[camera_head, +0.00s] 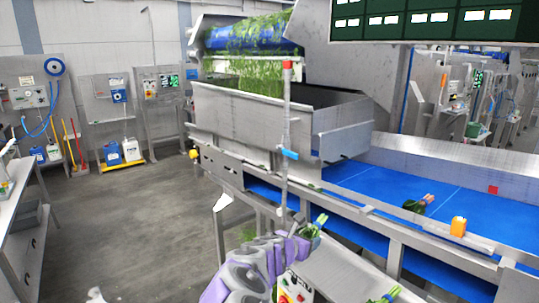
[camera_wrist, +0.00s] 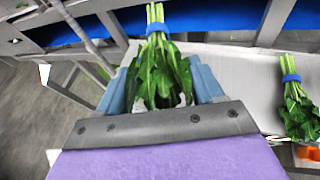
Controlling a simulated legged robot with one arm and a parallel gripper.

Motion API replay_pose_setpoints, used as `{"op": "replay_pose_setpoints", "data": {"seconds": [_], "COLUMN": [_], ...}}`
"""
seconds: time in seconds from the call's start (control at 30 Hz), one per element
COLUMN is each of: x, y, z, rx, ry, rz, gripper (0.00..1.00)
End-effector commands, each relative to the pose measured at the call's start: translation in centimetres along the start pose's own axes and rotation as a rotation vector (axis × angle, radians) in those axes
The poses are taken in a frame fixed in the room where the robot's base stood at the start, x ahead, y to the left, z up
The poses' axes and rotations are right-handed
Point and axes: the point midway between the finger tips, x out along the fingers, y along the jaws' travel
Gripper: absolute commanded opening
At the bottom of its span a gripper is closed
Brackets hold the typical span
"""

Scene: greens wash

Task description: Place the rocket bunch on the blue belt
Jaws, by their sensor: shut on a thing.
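My gripper (camera_head: 302,234) is shut on a leafy green bunch (camera_head: 312,228), the rocket bunch, whose pale stems carry a blue band. In the wrist view the bunch (camera_wrist: 160,75) sits between the blue fingers, stems pointing up in the picture and leaves toward the palm. The blue belt (camera_head: 370,185) lies beyond a metal rail, behind and to the right of my gripper in the head view. The held bunch is on the near side of that rail, apart from the upper belt. Part of its leaves is hidden by my gripper in the head view.
A bunch with pinkish stems (camera_head: 415,205) lies near the belt's near edge. Another banded bunch (camera_wrist: 295,105) lies on the white shelf (camera_wrist: 235,75). A thin metal post (camera_head: 286,150) stands beyond my gripper.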

Motion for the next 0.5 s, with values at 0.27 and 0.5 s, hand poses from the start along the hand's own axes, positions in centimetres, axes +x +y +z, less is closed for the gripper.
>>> {"op": "replay_pose_setpoints", "data": {"seconds": [0.27, 0.5], "x": [-1.7, -3.0], "y": [-2.3, -5.0], "z": [-1.9, -1.2], "rx": [-0.068, -0.105], "ry": [-0.005, -0.001], "rz": [0.165, 0.266], "gripper": [0.35, 0.35]}}
